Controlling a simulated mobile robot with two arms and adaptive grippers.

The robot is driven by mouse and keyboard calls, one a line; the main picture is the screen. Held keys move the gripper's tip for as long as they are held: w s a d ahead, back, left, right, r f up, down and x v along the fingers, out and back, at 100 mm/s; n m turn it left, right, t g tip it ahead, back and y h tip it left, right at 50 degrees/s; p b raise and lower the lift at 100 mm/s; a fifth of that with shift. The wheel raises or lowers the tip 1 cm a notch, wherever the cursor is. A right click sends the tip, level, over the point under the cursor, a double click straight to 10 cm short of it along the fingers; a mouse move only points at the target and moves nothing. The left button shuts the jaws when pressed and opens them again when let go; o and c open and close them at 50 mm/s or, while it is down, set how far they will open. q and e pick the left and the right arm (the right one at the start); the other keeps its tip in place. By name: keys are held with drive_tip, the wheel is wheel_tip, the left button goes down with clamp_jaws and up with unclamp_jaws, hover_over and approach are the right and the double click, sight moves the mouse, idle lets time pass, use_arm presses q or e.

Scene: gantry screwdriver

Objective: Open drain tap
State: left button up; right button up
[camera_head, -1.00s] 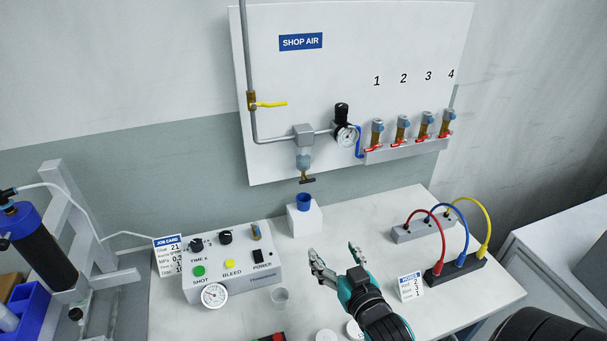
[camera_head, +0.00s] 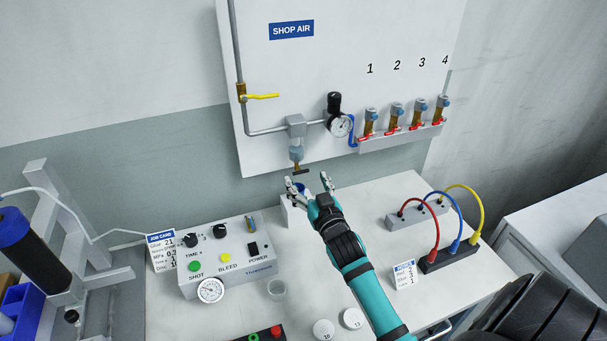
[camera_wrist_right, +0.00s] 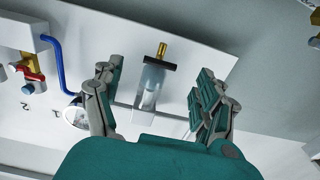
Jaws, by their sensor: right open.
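The drain tap (camera_head: 301,171) hangs under the filter bowl (camera_head: 296,154) on the shop air panel, a short brass piece with a dark crossbar handle. My right gripper (camera_head: 308,181) is open and empty just below and in front of it. In the right wrist view the tap's dark handle (camera_wrist_right: 155,62) and brass end (camera_wrist_right: 162,48) show between the two spread fingers, apart from both. The clear bowl also shows there (camera_wrist_right: 152,82). A blue cup (camera_head: 300,188) on a white block is partly hidden behind my right fingers. My left gripper is out of view.
A pressure gauge (camera_head: 340,125) and a row of red-handled valves (camera_head: 392,131) are to the right of the tap. A yellow lever (camera_head: 262,96) is up left. A control box (camera_head: 224,262) and plug leads (camera_head: 449,254) stand on the bench (camera_head: 360,205).

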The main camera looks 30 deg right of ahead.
sight(302, 173)
drive_tip(key=shift+x, duration=1.6)
drive_tip(key=c, duration=1.2)
